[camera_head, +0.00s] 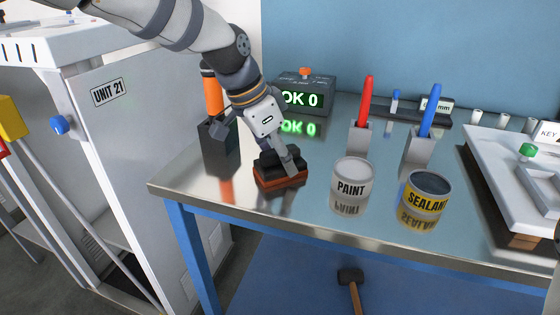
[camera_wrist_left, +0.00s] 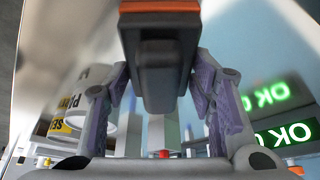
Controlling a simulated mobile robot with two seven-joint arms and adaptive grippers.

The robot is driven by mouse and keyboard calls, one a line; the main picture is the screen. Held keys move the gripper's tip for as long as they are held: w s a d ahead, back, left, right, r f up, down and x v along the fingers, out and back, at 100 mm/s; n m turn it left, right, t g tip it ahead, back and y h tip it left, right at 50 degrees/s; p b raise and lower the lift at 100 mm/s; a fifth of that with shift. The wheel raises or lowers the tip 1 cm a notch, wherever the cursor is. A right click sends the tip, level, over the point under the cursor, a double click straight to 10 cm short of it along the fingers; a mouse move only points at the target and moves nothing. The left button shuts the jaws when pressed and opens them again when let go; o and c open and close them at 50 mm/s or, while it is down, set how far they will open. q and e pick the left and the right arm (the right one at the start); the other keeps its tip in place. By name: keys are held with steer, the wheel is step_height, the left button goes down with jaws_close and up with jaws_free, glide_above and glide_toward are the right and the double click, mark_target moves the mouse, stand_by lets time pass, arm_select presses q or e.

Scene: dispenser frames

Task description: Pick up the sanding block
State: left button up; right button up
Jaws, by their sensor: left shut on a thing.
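The sanding block (camera_head: 284,180) has a black grip on top and an orange-brown base. It is at the front left part of the shiny metal table (camera_head: 310,205). My left gripper (camera_head: 280,156) reaches down from above and is shut on its black grip. In the left wrist view the block (camera_wrist_left: 158,60) fills the space between the two fingers of the gripper (camera_wrist_left: 160,85). I cannot tell whether its base touches the table or hangs just above it. My right gripper is not in view.
A black holder (camera_head: 221,150) with an orange-handled tool stands left of the block. An OK 0 display box (camera_head: 318,84) is behind. The paint can (camera_head: 351,185), sealant can (camera_head: 425,192) and pen holders (camera_head: 361,138) stand to the right. A white panel (camera_head: 500,165) lies far right.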

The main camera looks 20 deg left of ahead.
arm_select(q)
steer(key=shift+r, duration=0.3)
step_height(320, 180, up, 3)
steer(key=shift+s+r, duration=0.1)
steer(key=s+d+r, duration=0.1)
steer(key=s+r, duration=0.8)
steer(key=s, duration=0.5)
steer(key=w+a+f+n+y, duration=0.1)
steer(key=w+f+n, duration=0.1)
steer(key=n, duration=0.1)
steer(key=w+a+f+n+t+y, duration=0.1)
steer(key=w+f+n, duration=0.2)
steer(key=w+a+f+n+y, duration=0.1)
steer(key=w+a+f+n, duration=0.1)
steer(key=w+f+n, duration=0.1)
steer(key=shift+p, duration=0.4)
steer(key=shift+a, duration=0.15)
